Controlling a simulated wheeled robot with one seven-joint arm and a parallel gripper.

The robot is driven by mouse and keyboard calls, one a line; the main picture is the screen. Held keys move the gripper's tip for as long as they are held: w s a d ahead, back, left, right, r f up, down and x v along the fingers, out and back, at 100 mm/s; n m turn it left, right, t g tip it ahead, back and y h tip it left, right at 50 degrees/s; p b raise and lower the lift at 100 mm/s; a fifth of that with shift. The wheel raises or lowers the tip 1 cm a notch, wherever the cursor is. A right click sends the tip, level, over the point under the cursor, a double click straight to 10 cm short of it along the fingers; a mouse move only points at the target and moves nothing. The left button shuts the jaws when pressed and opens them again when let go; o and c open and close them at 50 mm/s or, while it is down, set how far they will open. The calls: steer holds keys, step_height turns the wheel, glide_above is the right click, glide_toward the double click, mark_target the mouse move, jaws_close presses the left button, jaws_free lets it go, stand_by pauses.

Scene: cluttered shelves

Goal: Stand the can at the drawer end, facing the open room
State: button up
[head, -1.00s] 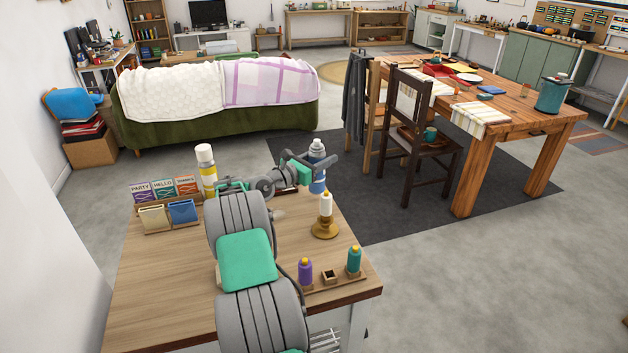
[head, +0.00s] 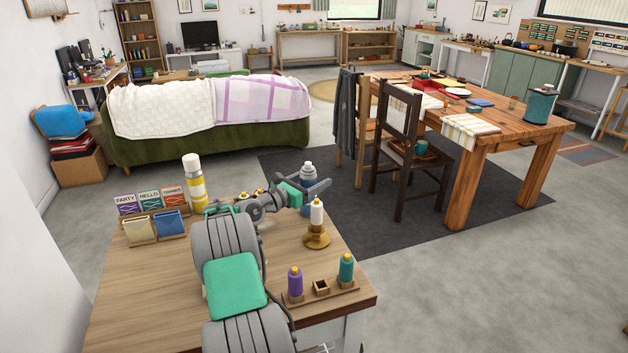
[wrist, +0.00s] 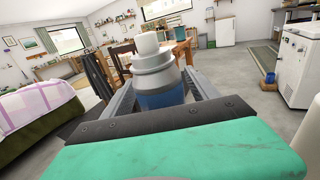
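The can, a blue spray can with a grey shoulder and pale cap (head: 308,184), is at the far right corner of the wooden worktop (head: 150,300). My gripper (head: 305,194) is shut around its body, and the can is upright. In the wrist view the can (wrist: 158,85) sits between the two grey fingers, with its lower part hidden behind the gripper. I cannot tell whether its base touches the worktop. No drawer shows clearly.
A rack with purple and teal bottles (head: 320,290) is at the front right. A yellow-white can (head: 194,182) and card holders (head: 155,226) are at the left. Front-left worktop is bare.

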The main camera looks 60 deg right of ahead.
steer(key=shift+r, duration=0.15)
steer(key=v, duration=1.2)
